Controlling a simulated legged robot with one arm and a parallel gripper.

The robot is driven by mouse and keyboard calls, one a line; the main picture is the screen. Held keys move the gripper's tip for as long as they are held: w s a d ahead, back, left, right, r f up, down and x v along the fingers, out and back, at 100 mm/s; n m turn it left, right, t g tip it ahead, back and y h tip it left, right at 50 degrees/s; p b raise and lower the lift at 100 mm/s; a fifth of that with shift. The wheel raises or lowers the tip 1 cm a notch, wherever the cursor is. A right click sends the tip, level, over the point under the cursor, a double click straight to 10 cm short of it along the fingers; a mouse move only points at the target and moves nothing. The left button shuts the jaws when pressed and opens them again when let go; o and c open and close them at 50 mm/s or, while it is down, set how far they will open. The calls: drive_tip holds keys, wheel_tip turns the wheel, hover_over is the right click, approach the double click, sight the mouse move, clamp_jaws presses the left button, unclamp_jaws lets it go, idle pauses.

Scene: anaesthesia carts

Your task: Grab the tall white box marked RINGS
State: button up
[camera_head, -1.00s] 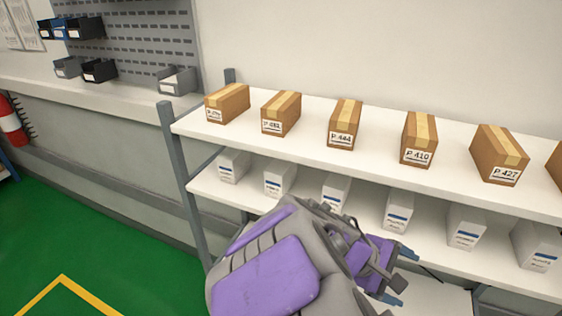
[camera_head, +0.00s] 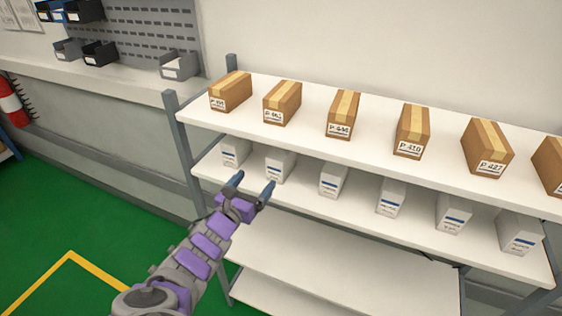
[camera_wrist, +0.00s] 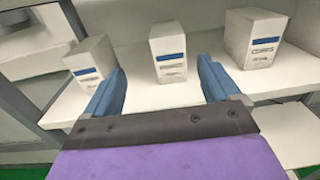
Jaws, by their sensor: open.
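Several white boxes with a blue band stand in a row on the middle shelf. Their print is too small or blurred to read, so I cannot tell which is marked RINGS. My gripper (camera_head: 254,181) is open and empty, at the front of this shelf near its left end. In the wrist view, the second white box from the left (camera_wrist: 168,52) stands ahead between my gripper's fingers (camera_wrist: 162,68), apart from them. The leftmost white box (camera_wrist: 92,62) is beyond the left finger, and the third white box (camera_wrist: 252,38) is to the right.
Brown cartons (camera_head: 344,114) with P labels stand on the top shelf (camera_head: 310,104) above. A grey post (camera_head: 181,140) bounds the rack's left end. The lower shelves (camera_head: 330,265) look bare where visible. Green floor (camera_head: 60,210) is open at left.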

sight(271, 163)
drive_tip(key=x, duration=1)
drive_tip(key=shift+s+d+b, duration=0.15)
drive_tip(key=shift+b, duration=0.2)
drive_tip(key=x, duration=0.4)
drive_tip(key=shift+w+d+f, duration=0.2)
drive_tip(key=shift+d+f, duration=0.05)
drive_tip(key=shift+d, duration=0.15)
drive_tip(key=shift+w+d+r, duration=0.1)
drive_tip(key=shift+w+d, duration=0.05)
drive_tip(key=shift+w, duration=0.1)
drive_tip(key=shift+c, duration=0.2)
drive_tip(key=c, duration=1.1)
drive_tip(key=shift+r, duration=0.3)
drive_tip(key=shift+s+f, duration=0.1)
